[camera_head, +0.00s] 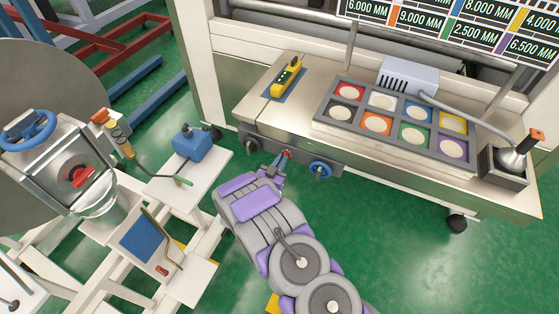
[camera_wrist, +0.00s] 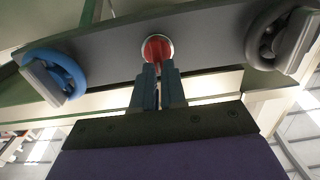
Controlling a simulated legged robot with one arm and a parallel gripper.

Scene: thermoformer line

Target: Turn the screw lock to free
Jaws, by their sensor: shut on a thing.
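The screw lock is a small red knob (camera_wrist: 157,49) in a pale round collar on the front of a grey panel (camera_wrist: 215,45). It also shows as a red spot in the head view (camera_head: 287,153), between two handwheels. My gripper (camera_wrist: 159,68) has its two fingers closed on the red knob from the front. The fingertips partly cover the knob, and its exact turned position cannot be told. In the head view my gripper (camera_head: 284,160) reaches the panel from below.
A blue handwheel (camera_head: 320,169) is right of the knob and a dark handwheel (camera_head: 252,145) is left of it, both close to my gripper. Above is the bench with a yellow device (camera_head: 287,80) and a tray of coloured squares (camera_head: 320,112). Green floor (camera_head: 400,240) is clear at right.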

